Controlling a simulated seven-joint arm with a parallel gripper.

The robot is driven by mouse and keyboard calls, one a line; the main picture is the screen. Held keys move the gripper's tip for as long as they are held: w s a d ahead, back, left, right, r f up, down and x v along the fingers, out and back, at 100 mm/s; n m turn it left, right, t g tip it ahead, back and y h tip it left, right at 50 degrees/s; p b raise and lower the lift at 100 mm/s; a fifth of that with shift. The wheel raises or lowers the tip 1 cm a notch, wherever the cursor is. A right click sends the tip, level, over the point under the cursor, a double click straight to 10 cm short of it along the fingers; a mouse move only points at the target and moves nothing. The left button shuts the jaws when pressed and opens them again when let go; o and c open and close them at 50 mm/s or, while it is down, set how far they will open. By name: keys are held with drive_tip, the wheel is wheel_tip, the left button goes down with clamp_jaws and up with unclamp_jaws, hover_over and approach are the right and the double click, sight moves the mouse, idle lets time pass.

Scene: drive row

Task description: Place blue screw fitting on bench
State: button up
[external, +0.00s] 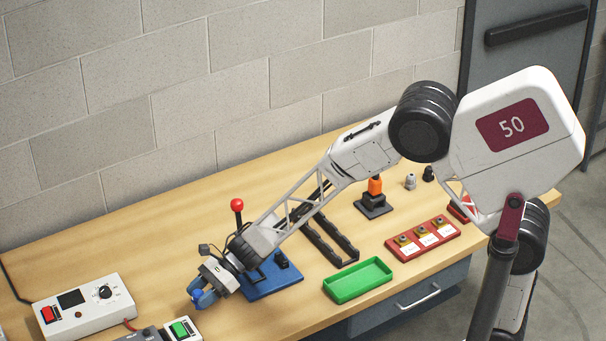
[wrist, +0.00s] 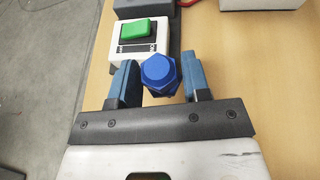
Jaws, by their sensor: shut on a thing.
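The blue screw fitting (wrist: 159,74) shows its hexagonal head between the two blue fingers of my gripper (wrist: 160,78) in the wrist view. My gripper is shut on it. In the external view my gripper (external: 202,297) is at the front left of the wooden bench (external: 130,243), near the small box with a green button. There the fitting is hard to tell from the blue fingers. Whether it touches the bench top (wrist: 232,45) cannot be told.
A white box with a green button (external: 183,329) is just in front of my gripper. A white control box (external: 85,308) stands left. A blue base with a red-knobbed lever (external: 270,280), a green tray (external: 357,280) and a red tray (external: 422,235) lie right. Bare bench lies behind.

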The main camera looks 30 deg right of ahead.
drive_tip(key=w+a, duration=0.6)
drive_tip(key=shift+a+f, duration=0.4)
drive_tip(key=shift+w, duration=0.1)
drive_tip(key=shift+w+a, duration=0.15)
drive_tip(key=shift+a, duration=0.05)
drive_tip(key=shift+w+a+f, duration=0.1)
drive_tip(key=shift+f, duration=1.7)
drive_tip(key=shift+f, duration=0.1)
drive_tip(key=o, duration=0.9)
drive_tip(key=shift+o, duration=0.2)
